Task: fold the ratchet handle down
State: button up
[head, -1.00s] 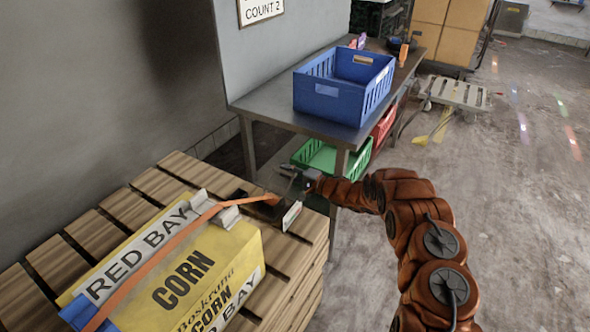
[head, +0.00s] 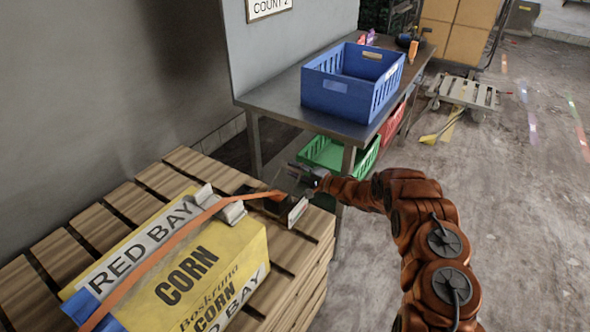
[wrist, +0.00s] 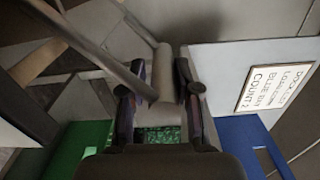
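The ratchet (head: 266,208) sits at the right end of an orange strap (head: 165,246), beside the yellow corn carton (head: 205,275) on the wooden pallet stack. Its handle is small and partly hidden in the head view. In the wrist view a grey bar, seemingly the handle (wrist: 163,72), stands between the finger pads. My gripper (head: 300,173) is at the ratchet's upper right, reaching in from the right. In the wrist view its two fingers (wrist: 158,95) stand apart on either side of the bar. I cannot tell whether they touch it.
A metal table (head: 270,97) with a blue crate (head: 340,97) stands behind my gripper. A green crate (head: 325,152) and a red crate (head: 392,122) are under it. A sign (wrist: 270,88) hangs on the wall panel.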

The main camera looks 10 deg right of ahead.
jog(key=shift+o, duration=1.2)
jog(key=shift+d, duration=0.1)
jog(key=v, duration=1.2)
jog(key=shift+r, duration=0.1)
